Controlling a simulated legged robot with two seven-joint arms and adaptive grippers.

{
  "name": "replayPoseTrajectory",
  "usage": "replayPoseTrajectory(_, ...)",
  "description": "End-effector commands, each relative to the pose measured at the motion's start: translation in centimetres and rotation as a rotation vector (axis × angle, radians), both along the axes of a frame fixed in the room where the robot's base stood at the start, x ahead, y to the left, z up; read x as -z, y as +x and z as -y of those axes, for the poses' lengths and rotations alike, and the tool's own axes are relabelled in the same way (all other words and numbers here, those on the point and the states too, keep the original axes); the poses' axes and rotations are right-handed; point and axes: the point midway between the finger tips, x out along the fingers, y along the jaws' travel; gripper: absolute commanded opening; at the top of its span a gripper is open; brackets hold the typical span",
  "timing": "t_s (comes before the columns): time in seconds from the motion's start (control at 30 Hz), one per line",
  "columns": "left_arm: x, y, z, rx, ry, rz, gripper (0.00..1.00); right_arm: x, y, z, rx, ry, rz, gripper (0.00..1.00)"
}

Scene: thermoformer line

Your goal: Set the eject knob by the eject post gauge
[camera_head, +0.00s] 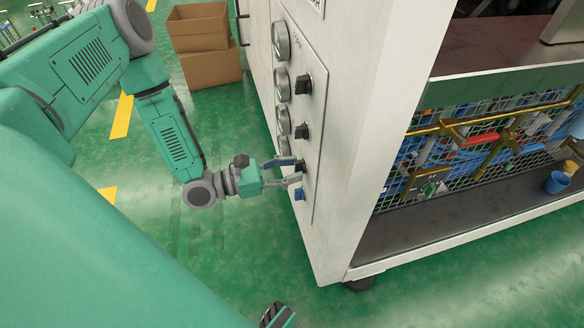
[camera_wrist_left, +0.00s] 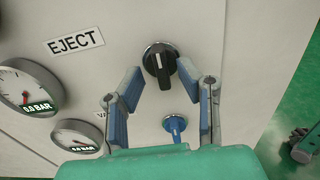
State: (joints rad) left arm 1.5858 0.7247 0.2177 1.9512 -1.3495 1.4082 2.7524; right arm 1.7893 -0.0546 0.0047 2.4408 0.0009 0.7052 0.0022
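The black eject knob (camera_wrist_left: 160,64) sits on the white panel beside the EJECT label (camera_wrist_left: 75,42). Its pointer tilts slightly off vertical. In the head view the knob (camera_head: 300,165) is partly covered by my left gripper (camera_head: 298,171). My left gripper (camera_wrist_left: 170,84) is open, its blue-padded fingertips either side of the knob's lower part; contact cannot be told. A gauge (camera_wrist_left: 26,86) below the label seems to read 0.0 BAR; its needle is small. Another gauge (camera_wrist_left: 79,137) sits lower, also seemingly 0.0 BAR. My right gripper seems to show only partly at the bottom edge (camera_head: 278,316).
A blue knob (camera_wrist_left: 175,125) sits just below the black one, close under my left fingers. Two more black knobs (camera_head: 303,84) (camera_head: 301,131) are higher on the panel. Cardboard boxes (camera_head: 208,50) stand behind on the green floor. The machine's open bay (camera_head: 470,150) is at right.

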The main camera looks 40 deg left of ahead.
Motion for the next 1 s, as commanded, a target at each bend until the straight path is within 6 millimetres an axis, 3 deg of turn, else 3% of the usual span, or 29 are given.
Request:
replayPoseTrajectory(0.27,-0.2,-0.6,-0.5,-0.001,-0.001,0.003,0.31,-0.1,-0.1,0.0,0.0,0.001,0.002,0.4)
replayPoseTrajectory(0.7,0.0,-7.0,-6.2,-0.002,-0.002,-0.001,0.31,-0.1,-0.1,0.0,0.0,0.0,0.002,0.4)
replayPoseTrajectory(1.0,0.0,-9.0,-7.8,-0.001,-0.003,0.0,0.31,0.0,-0.1,0.1,0.0,0.001,0.002,0.4)
